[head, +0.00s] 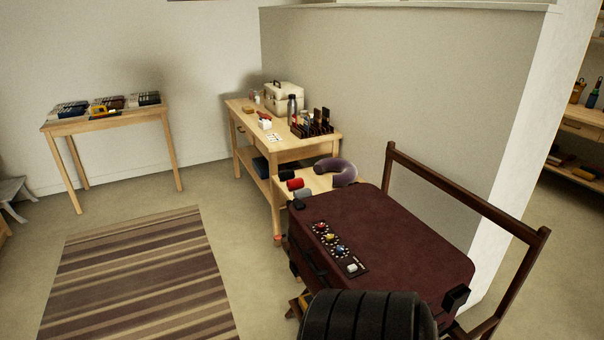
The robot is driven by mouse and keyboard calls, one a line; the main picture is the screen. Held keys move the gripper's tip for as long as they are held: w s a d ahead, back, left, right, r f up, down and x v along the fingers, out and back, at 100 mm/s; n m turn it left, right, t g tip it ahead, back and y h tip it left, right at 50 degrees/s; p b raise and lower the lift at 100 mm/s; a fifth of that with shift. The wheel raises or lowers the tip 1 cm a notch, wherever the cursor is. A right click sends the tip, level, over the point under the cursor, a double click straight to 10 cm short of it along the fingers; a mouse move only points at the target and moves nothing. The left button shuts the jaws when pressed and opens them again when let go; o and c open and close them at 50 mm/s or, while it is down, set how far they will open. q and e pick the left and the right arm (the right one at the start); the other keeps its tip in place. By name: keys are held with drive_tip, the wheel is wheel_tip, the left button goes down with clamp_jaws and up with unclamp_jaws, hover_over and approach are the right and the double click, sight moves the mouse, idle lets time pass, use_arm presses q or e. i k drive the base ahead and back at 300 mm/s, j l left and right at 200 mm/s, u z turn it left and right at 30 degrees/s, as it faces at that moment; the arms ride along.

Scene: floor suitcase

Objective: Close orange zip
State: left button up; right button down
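A dark maroon suitcase (400,235) lies flat, its lid looking shut, on a wooden frame at the lower right in the head view. A dark panel (337,247) with several small coloured knobs is on its top. A small orange-red spot (279,238) shows at the suitcase's left side; I cannot tell whether it is the orange zip. No zip line can be made out, and the far and right sides of the suitcase are hidden. Neither of my grippers is in view.
A wooden rail (465,205) rises behind the suitcase. A wooden workbench (238,118) stands beyond it, and a side table (110,120) with boxes at the left. A striped rug (140,280) lies on open floor. A dark ribbed shape at the bottom is unclear.

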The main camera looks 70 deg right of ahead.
sight(277, 237)
drive_tip(key=i+z, duration=0.15)
drive_tip(key=z, duration=0.25)
drive_tip(key=i+z, duration=0.15)
drive_tip(key=z, duration=0.3)
drive_tip(key=i+z, duration=0.2)
drive_tip(key=z, duration=0.2)
drive_tip(key=i+z, duration=0.1)
drive_tip(key=z, duration=0.3)
drive_tip(key=i+j+z, duration=0.15)
drive_tip(key=z, duration=0.25)
